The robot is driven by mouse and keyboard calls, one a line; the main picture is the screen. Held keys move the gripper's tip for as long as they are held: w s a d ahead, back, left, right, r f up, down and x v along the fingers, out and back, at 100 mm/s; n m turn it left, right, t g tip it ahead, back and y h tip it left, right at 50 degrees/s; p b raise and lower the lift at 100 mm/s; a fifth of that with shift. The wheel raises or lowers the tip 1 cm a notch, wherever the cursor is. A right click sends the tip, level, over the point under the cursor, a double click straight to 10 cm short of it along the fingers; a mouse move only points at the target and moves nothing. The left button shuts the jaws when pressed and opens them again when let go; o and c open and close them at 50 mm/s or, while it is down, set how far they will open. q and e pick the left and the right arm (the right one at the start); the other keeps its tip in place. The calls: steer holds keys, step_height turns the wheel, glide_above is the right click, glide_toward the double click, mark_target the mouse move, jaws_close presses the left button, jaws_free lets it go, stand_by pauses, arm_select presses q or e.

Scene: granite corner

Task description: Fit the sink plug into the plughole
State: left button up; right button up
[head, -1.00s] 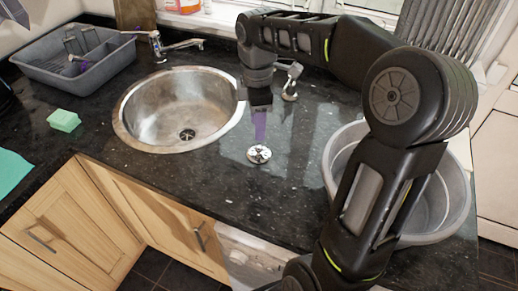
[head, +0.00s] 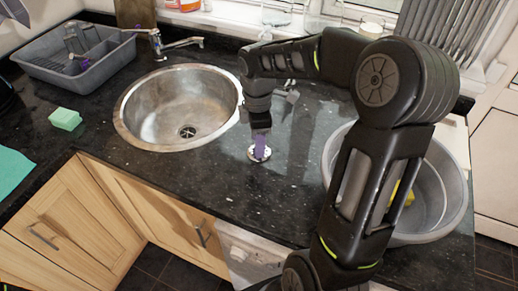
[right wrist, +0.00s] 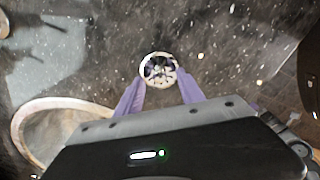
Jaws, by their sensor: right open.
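The sink plug (head: 254,155), a small round metal disc, lies on the dark granite worktop to the right of the sink. My right gripper (head: 260,150) is just above it in the head view and partly covers it. In the right wrist view the plug (right wrist: 158,70) shows just beyond and between the tips of the two open purple fingers (right wrist: 160,92). I cannot tell whether they touch it. The plughole (head: 187,132) is at the bottom of the round steel sink (head: 140,102). My left gripper is not in view.
A grey basin (head: 432,217) with something yellow inside stands at the right. A tap (head: 165,44) is behind the sink, with a grey dish rack (head: 92,78) at the back left. A green sponge (head: 65,119) lies left of the sink. The worktop in front of the plug is clear.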

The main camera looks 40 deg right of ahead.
steer(key=shift+f, duration=0.5)
steer(key=shift+c, duration=0.6)
jaws_close()
